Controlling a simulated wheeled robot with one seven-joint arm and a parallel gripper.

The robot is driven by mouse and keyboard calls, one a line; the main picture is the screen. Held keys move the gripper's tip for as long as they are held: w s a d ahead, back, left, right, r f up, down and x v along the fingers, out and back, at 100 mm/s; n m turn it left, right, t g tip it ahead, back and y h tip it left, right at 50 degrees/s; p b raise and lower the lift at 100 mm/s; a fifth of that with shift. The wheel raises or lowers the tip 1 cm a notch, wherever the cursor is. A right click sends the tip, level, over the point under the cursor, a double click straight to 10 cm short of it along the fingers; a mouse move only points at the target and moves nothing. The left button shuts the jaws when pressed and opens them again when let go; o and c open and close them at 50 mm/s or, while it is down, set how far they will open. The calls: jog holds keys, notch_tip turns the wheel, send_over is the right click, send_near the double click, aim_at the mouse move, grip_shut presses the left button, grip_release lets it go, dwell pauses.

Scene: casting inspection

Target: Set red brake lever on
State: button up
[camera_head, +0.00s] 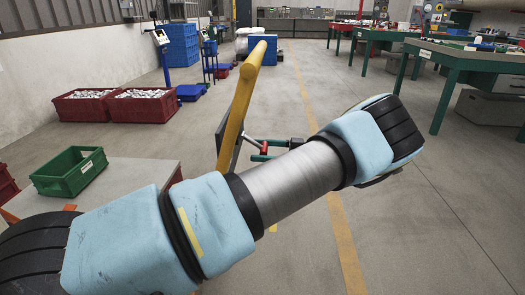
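A small red part (263,147), which may be the brake lever, shows just above my arm near the picture's middle. It sits beside green tubing (262,157) and a thin grey bar (252,138) with a dark end. It is too small to tell its setting. A yellow bent bar (242,95) rises to its left, with a dark flat plate (229,138) beside it. My light-blue arm crosses in front and hides what lies below. My gripper cannot be made out.
A green crate (70,185) stands on a grey table (142,172) at left. Red crates (82,118) of pale parts and blue crates (180,58) stand behind. Green-framed workbenches (468,60) stand at right. The floor (425,220) at right is clear.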

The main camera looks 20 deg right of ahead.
jog(key=b+v, duration=0.1)
jog(key=v, duration=0.9)
jog(key=shift+s+d, duration=0.15)
jog(key=shift+d, duration=0.25)
